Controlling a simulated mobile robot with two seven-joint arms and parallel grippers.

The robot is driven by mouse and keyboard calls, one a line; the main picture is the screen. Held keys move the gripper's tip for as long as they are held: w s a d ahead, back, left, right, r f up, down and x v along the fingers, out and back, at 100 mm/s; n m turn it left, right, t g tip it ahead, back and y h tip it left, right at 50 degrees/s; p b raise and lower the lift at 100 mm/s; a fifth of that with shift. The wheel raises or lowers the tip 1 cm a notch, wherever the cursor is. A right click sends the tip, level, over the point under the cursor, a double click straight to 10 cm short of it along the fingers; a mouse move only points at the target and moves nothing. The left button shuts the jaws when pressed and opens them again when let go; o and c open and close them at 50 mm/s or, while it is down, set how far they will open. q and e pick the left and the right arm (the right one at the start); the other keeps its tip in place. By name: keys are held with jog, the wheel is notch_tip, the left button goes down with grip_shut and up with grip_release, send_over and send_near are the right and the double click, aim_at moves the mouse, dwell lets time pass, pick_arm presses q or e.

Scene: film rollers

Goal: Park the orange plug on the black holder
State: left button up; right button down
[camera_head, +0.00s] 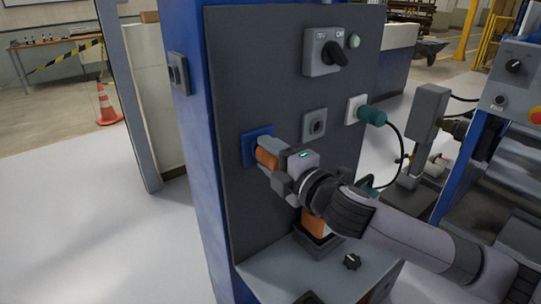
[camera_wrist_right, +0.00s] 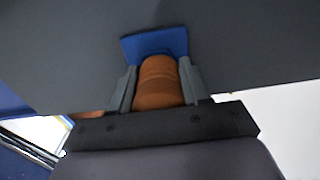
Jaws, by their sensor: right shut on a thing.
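The orange plug (camera_head: 267,157) is between the fingers of my right gripper (camera_head: 275,163), which is shut on it. The plug's far end is at the blue socket plate (camera_head: 250,142) on the dark panel; I cannot tell how deep it sits. In the right wrist view the plug (camera_wrist_right: 160,82) is between both fingers (camera_wrist_right: 157,88), with the blue plate (camera_wrist_right: 157,42) behind it. Below my right wrist, a black square holder (camera_head: 318,248) stands on the grey ledge, with an orange and white piece (camera_head: 315,224) in it, partly hidden by my arm. My left gripper is not in view.
The panel (camera_head: 240,80) also carries a rotary switch (camera_head: 325,55), a grey socket (camera_head: 314,124) and a green plug (camera_head: 371,115) with a black cable. A second green part (camera_head: 368,187) is partly behind my arm.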

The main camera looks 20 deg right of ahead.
jog(key=shift+v, duration=2.8)
jog(key=shift+r, duration=0.15)
jog(key=g+h, duration=0.6)
jog(key=g, duration=1.1)
send_over(312, 298)
jog(key=s+a, duration=0.1)
notch_tip(312, 298, down, 19)
jog(key=shift+s+f, duration=0.15)
jog(key=shift+f, duration=1.65)
jog(key=shift+s+f, duration=0.1)
jog(key=shift+f, duration=1.75)
jog(key=shift+f, duration=0.5)
jog(key=shift+c, duration=2.3)
grip_release()
